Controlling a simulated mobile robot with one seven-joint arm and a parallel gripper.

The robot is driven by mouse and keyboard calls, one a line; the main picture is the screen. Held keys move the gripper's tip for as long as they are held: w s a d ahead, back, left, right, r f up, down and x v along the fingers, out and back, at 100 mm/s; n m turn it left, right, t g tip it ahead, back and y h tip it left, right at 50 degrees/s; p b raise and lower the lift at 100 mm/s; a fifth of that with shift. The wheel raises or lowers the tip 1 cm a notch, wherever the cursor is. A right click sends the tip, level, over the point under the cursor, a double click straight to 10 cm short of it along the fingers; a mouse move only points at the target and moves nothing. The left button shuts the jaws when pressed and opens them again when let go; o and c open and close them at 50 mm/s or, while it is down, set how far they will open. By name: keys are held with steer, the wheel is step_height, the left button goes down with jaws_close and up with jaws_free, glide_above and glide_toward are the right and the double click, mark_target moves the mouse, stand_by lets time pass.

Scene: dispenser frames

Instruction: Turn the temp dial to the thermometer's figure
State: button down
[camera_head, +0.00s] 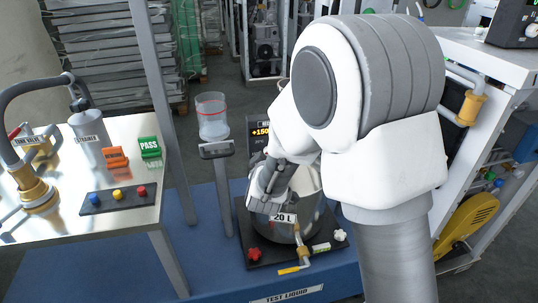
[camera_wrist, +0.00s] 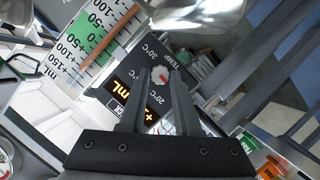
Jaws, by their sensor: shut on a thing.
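The temp dial (camera_wrist: 160,74) is a small pale knob with a red mark, on a dark panel in the wrist view. The panel reads TEMP, with 30°C and 20°C printed beside the dial. My gripper (camera_wrist: 158,72) has its two dark fingers on either side of the knob and is shut on it. The dial's exact setting is too small to read. In the head view my gripper (camera_head: 262,200) is low over the pot, and the dial is hidden there. I cannot make out a thermometer figure in either view.
An orange-lit display (camera_wrist: 133,88) reading mL and a green-banded mL scale (camera_wrist: 85,35) are near the dial. A steel pot (camera_head: 306,205) marked 20 L stands under my arm. A clear jug (camera_head: 212,120) stands left; a steel table (camera_head: 115,225) with buttons is farther left.

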steer(key=n+t, duration=0.1)
steer(key=n, duration=0.1)
steer(key=n+h+p, duration=0.1)
steer(key=n, duration=0.1)
steer(key=shift+a+f+t+h, duration=0.2)
steer(key=shift+t+h, duration=0.1)
steer(key=shift+t, duration=0.1)
stand_by(0.4)
steer(key=c, duration=0.6)
jaws_free()
steer(key=s+r+p, duration=0.1)
steer(key=s+p, duration=0.2)
steer(key=s, duration=0.5)
steer(key=s+a+r+p, duration=0.1)
steer(key=s+p, duration=0.3)
steer(key=s, duration=0.5)
steer(key=shift+a+r, duration=0.2)
steer(key=shift+r, duration=0.05)
